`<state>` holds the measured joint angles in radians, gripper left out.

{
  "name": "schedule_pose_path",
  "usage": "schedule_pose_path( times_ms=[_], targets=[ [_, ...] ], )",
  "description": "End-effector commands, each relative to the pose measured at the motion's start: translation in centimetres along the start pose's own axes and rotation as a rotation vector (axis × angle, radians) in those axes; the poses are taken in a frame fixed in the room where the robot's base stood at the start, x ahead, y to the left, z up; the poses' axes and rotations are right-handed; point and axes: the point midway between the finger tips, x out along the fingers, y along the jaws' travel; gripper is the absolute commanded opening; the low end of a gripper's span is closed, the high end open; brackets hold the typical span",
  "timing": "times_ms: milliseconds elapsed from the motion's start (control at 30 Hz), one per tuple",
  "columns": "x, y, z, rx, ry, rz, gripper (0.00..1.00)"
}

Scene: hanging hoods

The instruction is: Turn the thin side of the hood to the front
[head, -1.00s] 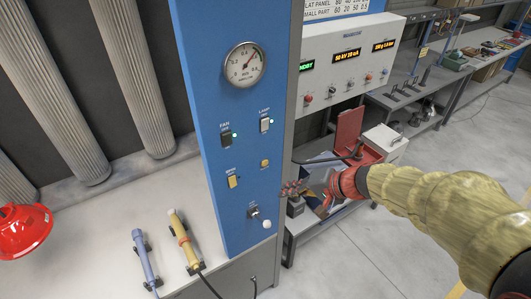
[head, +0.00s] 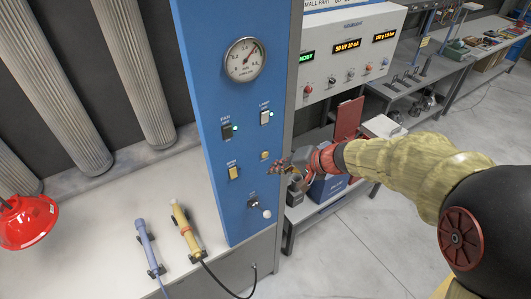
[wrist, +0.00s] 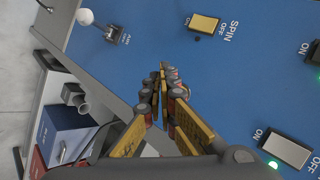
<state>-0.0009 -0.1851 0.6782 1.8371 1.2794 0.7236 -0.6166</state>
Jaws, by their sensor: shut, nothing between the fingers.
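No hood is plainly in view. A blue control panel (head: 215,100) carries a yellow SPIN rocker switch (head: 234,173), which also shows in the wrist view (wrist: 203,24), its label reading SPIN and OFF. A small yellow round button (head: 264,155) sits to its right in the head view. Below is a black toggle (head: 254,201) with a white ball knob (head: 267,213). My gripper (head: 272,168) is shut and empty, its fingertips in front of the panel by the yellow button. In the wrist view my gripper (wrist: 162,75) points at the panel; contact cannot be told.
FAN (head: 227,131) and LAMP (head: 265,117) rockers have green lights lit. A gauge (head: 244,60) is above. A red lamp (head: 25,222), a blue tool (head: 147,240) and a yellow tool (head: 184,230) are at left. A grey bench (head: 330,205) stands behind my arm.

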Motion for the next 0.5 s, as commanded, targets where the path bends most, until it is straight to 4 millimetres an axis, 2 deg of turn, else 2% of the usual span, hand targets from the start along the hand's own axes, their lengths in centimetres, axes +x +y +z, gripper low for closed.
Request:
schedule_pose_path(
  times_ms=[200, 500],
  targets=[
    [1.5, -0.9, -1.0, -0.002, 0.000, 0.000, 0.00],
    [1.9, -1.4, -1.3, -0.001, 0.000, 0.000, 0.00]
  ],
)
